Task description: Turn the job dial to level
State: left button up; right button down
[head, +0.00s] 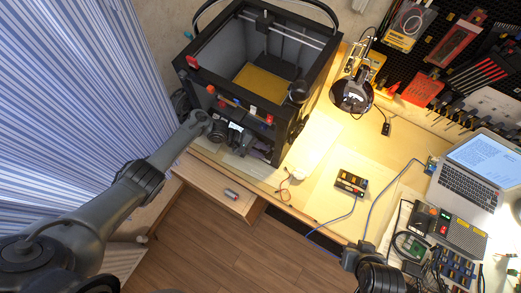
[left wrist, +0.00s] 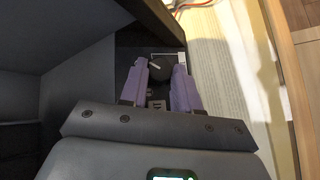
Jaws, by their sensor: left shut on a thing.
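The job dial (left wrist: 160,68) is a dark round knob with a pale pointer line, in the left wrist view. It sits on a dark panel with white markings beside it. The pointer slants up to the right; I cannot read any labels. My left gripper (left wrist: 158,84) has its two purple fingers on either side of the dial and is shut on it. In the head view my left gripper (head: 243,142) is at the lower front of the black 3D printer (head: 285,133), and the dial is hidden there. My right gripper (head: 357,256) shows at the bottom, its fingers unclear.
The printer has an open top with a yellow bed (head: 262,83). A lamp (head: 352,95), a small meter (head: 351,183) and a laptop (head: 470,168) stand on the wooden bench to the right. An open drawer (head: 215,187) juts out below the printer.

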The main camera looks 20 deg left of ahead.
pick_arm(q)
jog(key=shift+m+g, duration=0.3)
dwell(0.4)
jog(key=o, duration=0.8)
jog(key=shift+c, duration=0.2)
jog(key=shift+r, duration=0.1)
jog(key=shift+a+r, duration=0.2)
jog(key=p+v, duration=0.2)
jog(key=v, duration=0.8)
